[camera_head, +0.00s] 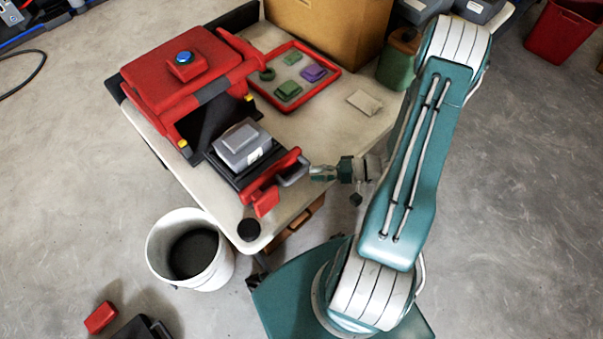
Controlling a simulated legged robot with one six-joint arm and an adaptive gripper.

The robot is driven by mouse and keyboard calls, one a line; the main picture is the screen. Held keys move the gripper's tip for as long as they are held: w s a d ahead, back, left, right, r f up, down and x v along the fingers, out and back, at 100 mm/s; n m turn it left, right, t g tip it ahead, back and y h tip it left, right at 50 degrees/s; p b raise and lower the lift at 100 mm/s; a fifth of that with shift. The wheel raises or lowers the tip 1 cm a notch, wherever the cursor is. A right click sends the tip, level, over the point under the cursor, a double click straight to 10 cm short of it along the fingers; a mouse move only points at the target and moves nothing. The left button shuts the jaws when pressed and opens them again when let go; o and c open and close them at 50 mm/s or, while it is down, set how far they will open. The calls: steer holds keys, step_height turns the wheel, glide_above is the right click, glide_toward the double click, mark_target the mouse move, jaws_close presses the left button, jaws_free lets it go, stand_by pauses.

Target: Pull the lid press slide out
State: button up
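The lid press (165,75) is a red machine with yellow parts and a blue button on top, at the left of the table. Its dark slide (224,171) extends from the front opening, with a grey lidded container (243,146) on it. A red front piece (264,192) closes the slide's outer end and carries a grey loop handle (295,173). My gripper (316,173) is just right of this handle, very near it. Whether it touches the handle is unclear. Its fingers are small and seen from the side, so their opening does not show.
A red tray (335,82) holding several coloured pieces lies behind the slide. A cardboard box (330,25) and a green container (396,65) stand at the back. A white bucket (160,246) stands on the floor at the table's front left.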

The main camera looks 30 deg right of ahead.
steer(key=f+v, duration=0.1)
steer(key=v, duration=0.5)
steer(key=shift+d+r, duration=0.2)
steer(key=shift+r, duration=0.3)
steer(key=s+a+r+n+h, duration=0.1)
steer(key=a+r+h, duration=0.3)
steer(key=r, duration=0.6)
steer(key=s+a+r+n+g+h, duration=0.1)
steer(key=a+r+h, duration=0.4)
steer(key=r, duration=0.5)
steer(key=s+a+r+n+h, duration=0.2)
steer(key=a+r+n+h, duration=0.3)
steer(key=r, duration=0.5)
steer(key=shift+s+r+g+h, duration=0.2)
steer(key=shift+g+h, duration=0.1)
